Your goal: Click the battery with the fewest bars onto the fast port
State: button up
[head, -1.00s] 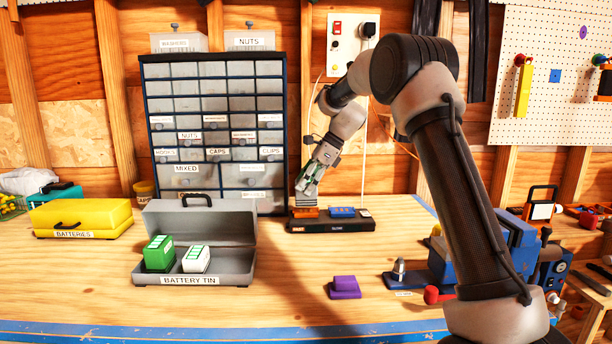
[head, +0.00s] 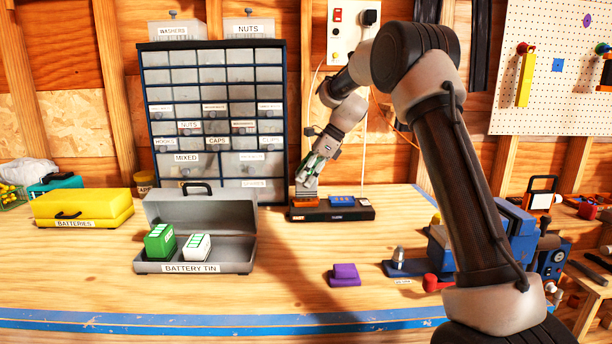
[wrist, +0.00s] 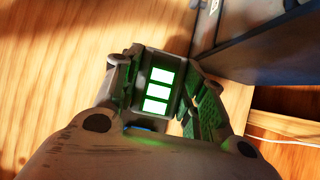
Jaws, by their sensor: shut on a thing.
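My gripper (head: 308,184) is shut on a battery (wrist: 157,90) whose face shows three lit bars in the wrist view. In the head view the gripper is over the left, orange port (head: 305,202) of the dark charger (head: 345,215). The held battery looks down at that port; whether it is fully seated I cannot tell. The charger's other port is blue (head: 342,201). A green battery (head: 159,241) and a white battery (head: 196,246) stand in the open grey battery tin (head: 247,243), both showing several bars.
A yellow batteries case (head: 82,205) stands at the left. A grey drawer cabinet (head: 215,125) rises behind the tin. A purple block (head: 344,275) lies on the bench front, and a blue vise (head: 515,235) stands at the right. The bench middle is mostly clear.

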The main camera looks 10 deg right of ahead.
jog(key=shift+f, duration=0.6)
dwell(0.3)
jog(key=o, duration=1.2)
